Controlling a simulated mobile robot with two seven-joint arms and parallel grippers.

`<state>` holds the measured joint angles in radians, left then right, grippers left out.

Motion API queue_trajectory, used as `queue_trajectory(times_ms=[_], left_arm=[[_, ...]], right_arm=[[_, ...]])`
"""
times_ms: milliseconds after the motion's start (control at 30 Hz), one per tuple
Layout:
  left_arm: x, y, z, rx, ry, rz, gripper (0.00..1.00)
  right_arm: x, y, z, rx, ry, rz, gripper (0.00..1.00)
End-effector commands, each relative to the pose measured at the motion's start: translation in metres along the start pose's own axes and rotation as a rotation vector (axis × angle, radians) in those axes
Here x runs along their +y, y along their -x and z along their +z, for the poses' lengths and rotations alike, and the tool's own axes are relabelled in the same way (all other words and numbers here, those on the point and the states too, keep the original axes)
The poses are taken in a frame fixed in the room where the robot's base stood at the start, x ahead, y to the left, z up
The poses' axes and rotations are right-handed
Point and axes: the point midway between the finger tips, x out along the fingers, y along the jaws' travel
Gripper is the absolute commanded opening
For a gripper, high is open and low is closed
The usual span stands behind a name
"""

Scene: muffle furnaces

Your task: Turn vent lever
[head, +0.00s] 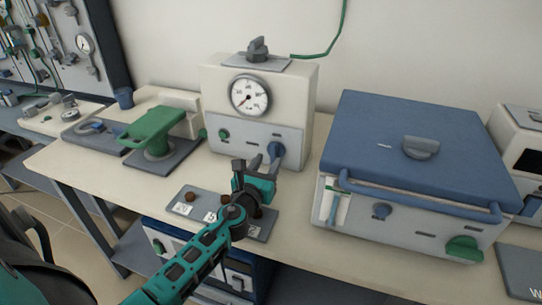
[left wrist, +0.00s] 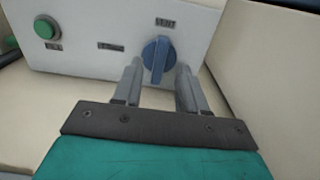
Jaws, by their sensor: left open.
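The vent lever is a blue knob (head: 277,151) low on the right of the front panel of the white unit with a dial gauge (head: 250,95). In the left wrist view the lever (left wrist: 157,60) stands roughly upright under a "VENT" label. My left gripper (head: 262,165) is open in front of the panel. In the left wrist view its two grey fingers (left wrist: 159,70) point at the panel, one on each side of the lever. I cannot tell whether they touch it. My right gripper is not in view.
A green button (left wrist: 46,28) is on the same panel. A blue-lidded furnace (head: 400,150) stands close on the right. A green press-like device (head: 155,135) stands on the left. A grey plate with labels (head: 185,209) lies at the bench front beneath my gripper.

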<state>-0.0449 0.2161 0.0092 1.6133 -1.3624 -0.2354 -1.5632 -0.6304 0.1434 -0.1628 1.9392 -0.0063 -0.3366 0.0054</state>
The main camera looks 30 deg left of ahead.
Motion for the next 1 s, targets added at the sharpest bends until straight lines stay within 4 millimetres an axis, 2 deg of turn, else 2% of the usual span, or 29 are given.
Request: queue_trajectory(times_ms=[100,233,633,1000], left_arm=[[0.000,-0.018,0.000,-0.001,0.001,0.002,0.41],[0.000,-0.029,0.000,0.000,0.001,0.001,0.41],[0.000,-0.035,0.000,0.000,0.001,0.000,0.41],[0.000,-0.034,0.000,0.001,0.001,0.000,0.06]], right_arm=[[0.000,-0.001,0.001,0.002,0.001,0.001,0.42],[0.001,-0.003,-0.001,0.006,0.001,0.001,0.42],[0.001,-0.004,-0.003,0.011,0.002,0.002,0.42],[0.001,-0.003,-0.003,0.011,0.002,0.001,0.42]])
